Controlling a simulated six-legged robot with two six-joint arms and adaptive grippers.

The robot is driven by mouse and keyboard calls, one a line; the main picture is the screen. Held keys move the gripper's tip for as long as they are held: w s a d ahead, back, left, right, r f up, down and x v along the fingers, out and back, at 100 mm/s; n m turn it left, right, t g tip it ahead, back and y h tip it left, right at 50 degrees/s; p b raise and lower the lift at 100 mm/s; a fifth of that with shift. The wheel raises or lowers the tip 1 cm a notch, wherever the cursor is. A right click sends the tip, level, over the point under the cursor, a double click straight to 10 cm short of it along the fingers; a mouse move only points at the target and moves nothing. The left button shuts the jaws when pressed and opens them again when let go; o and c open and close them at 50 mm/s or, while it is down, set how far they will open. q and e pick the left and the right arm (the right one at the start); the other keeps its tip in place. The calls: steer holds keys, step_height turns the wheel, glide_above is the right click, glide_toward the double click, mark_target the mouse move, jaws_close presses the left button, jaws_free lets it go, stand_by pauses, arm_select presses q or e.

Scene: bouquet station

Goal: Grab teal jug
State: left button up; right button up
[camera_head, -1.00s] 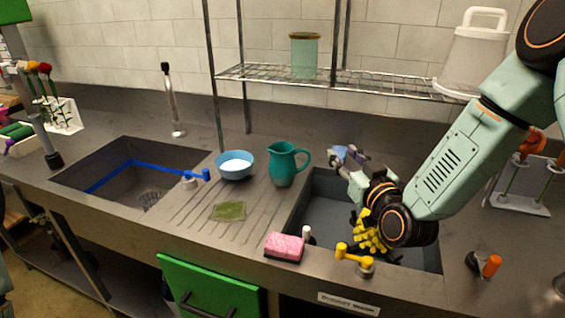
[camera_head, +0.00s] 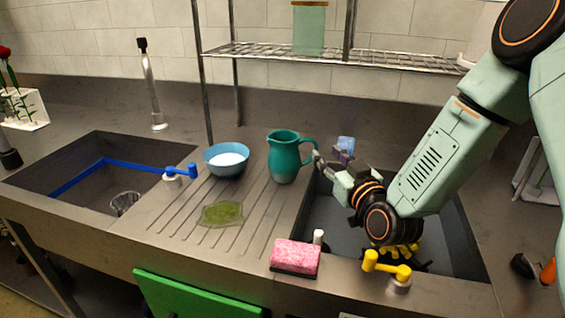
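The teal jug (camera_head: 284,160) stands upright on the grey counter between the two sinks, its handle (camera_head: 309,151) facing right. My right gripper (camera_head: 332,156) comes in from the right, just right of the handle. Its fingers look spread apart, with one dark finger close to the handle. I cannot tell whether that finger touches the handle. Nothing shows held between the fingers. My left gripper is not in view.
A blue bowl (camera_head: 227,160) with white contents stands left of the jug. A green sponge (camera_head: 222,213) lies on the ribbed drainboard, and a pink sponge (camera_head: 295,256) sits at the front. A yellow tap (camera_head: 387,268) is by the right sink. A wire shelf (camera_head: 290,54) hangs above.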

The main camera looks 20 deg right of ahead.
mark_target(317, 147)
steer(key=shift+w+d+f+b, duration=0.15)
steer(key=shift+w+b, duration=0.1)
steer(key=shift+w, duration=0.9)
steer(key=shift+w+a+f+b, duration=0.1)
steer(key=shift+w+f+b, duration=0.1)
steer(key=shift+w, duration=1)
steer(key=shift+w+d+f+b, duration=0.1)
steer(key=shift+w+b, duration=0.15)
steer(key=shift+w, duration=0.9)
steer(key=shift+a+r, duration=0.1)
steer(key=shift+a, duration=0.2)
steer(key=shift+c, duration=1.3)
steer(key=shift+d, duration=0.2)
jaws_close()
steer(key=shift+a, duration=0.15)
